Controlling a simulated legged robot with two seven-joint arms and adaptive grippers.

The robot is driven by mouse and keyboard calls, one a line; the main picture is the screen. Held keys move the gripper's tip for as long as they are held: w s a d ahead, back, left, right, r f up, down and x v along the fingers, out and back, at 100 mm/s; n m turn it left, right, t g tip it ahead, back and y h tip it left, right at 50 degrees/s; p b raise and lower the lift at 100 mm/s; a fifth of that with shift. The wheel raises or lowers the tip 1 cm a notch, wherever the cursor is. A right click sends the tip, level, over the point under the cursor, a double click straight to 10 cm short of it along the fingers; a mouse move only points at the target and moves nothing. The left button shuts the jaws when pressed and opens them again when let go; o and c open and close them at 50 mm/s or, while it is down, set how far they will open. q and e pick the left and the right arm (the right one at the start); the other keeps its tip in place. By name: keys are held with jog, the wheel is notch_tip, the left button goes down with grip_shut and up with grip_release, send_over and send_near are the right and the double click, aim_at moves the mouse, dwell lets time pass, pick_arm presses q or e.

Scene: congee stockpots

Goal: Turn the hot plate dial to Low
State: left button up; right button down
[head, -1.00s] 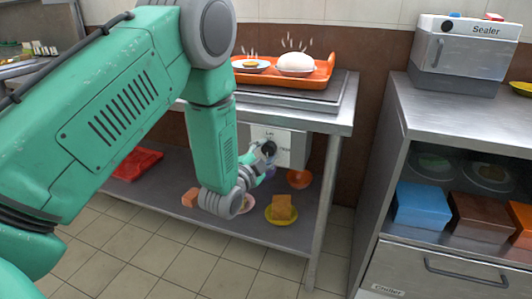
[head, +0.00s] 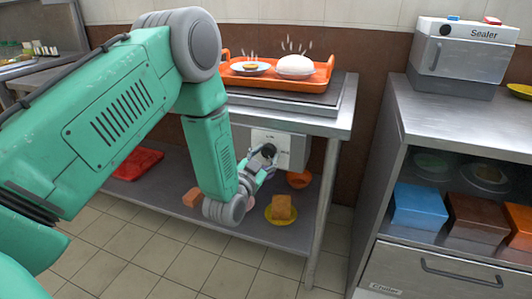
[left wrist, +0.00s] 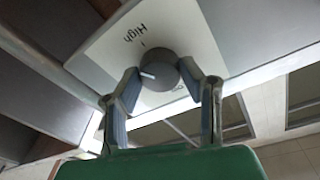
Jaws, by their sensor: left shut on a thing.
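The hot plate (head: 322,108) sits on a steel counter, with a pale control panel (head: 291,148) on its front. The dark round dial (head: 268,151) is on this panel. My left gripper (head: 264,160) is at the dial, shut on it. In the left wrist view, the two fingers of the left gripper (left wrist: 163,80) stand on either side of the grey dial (left wrist: 158,68). The dial's white pointer line faces left in that view. The word "High" shows above and left of the dial; another label at lower right is mostly hidden. My right gripper is not in view.
An orange tray (head: 325,75) with steaming food stands on the hot plate. The lower shelf holds a red tray (head: 138,164), a yellow plate (head: 283,219) and an orange bowl (head: 299,179). A steel cabinet (head: 440,130) with a sealer (head: 465,55) stands at right.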

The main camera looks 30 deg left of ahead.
pick_arm(q)
jog(key=n, duration=0.3)
jog(key=n+p, duration=0.1)
jog(key=n, duration=0.1)
jog(key=shift+s+f+y, duration=0.1)
jog(key=shift+f+y, duration=0.15)
jog(key=shift+y, duration=0.05)
jog(key=n, duration=0.4)
jog(key=shift+d+y, duration=0.1)
jog(key=shift+y, duration=0.3)
jog(key=n, duration=0.4)
jog(key=shift+f+y+p, duration=0.1)
jog(key=shift+y+p, duration=0.2)
jog(key=shift+p, duration=0.1)
jog(key=n, duration=0.4)
jog(key=shift+y, duration=0.3)
jog(key=n, duration=0.4)
jog(key=shift+d+g+y, duration=0.1)
jog(key=shift+g+y, duration=0.2)
jog(key=shift+g, duration=0.1)
jog(key=n+b, duration=0.1)
jog(key=n, duration=0.3)
jog(key=n+g+b, duration=0.1)
jog(key=n+b, duration=0.1)
jog(key=n, duration=0.4)
jog(key=shift+n, duration=0.3)
